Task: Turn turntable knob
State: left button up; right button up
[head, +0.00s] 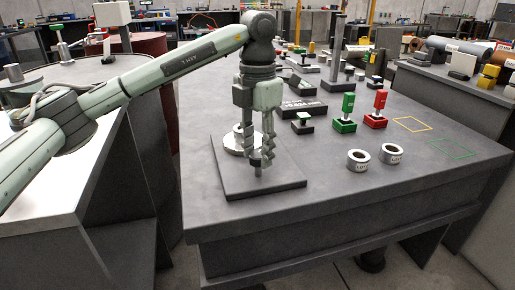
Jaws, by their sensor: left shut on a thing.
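The turntable shows as a flat dark grey square plate (229,181) on the near left part of the grey bench. A round silver disc (234,143) sits on it, partly hidden behind my left gripper. My left gripper (262,168) points straight down over the plate, at the disc's right side. Its fingers are close together and shut on the turntable knob, which they mostly hide. I cannot make out the knob's angle. My right gripper is not in view.
Two silver rings (358,160) (390,153) stand right of the plate. A green block piece (346,113) and a red one (376,110) stand behind them. Yellow (412,124) and green (450,148) outlines mark clear bench at the right.

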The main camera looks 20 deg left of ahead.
aim_at(258, 154)
pick_arm(q)
jog(key=shift+n, duration=0.6)
jog(key=o, duration=1.1)
jog(key=shift+o, duration=0.2)
notch_tip(258, 154, up, 12)
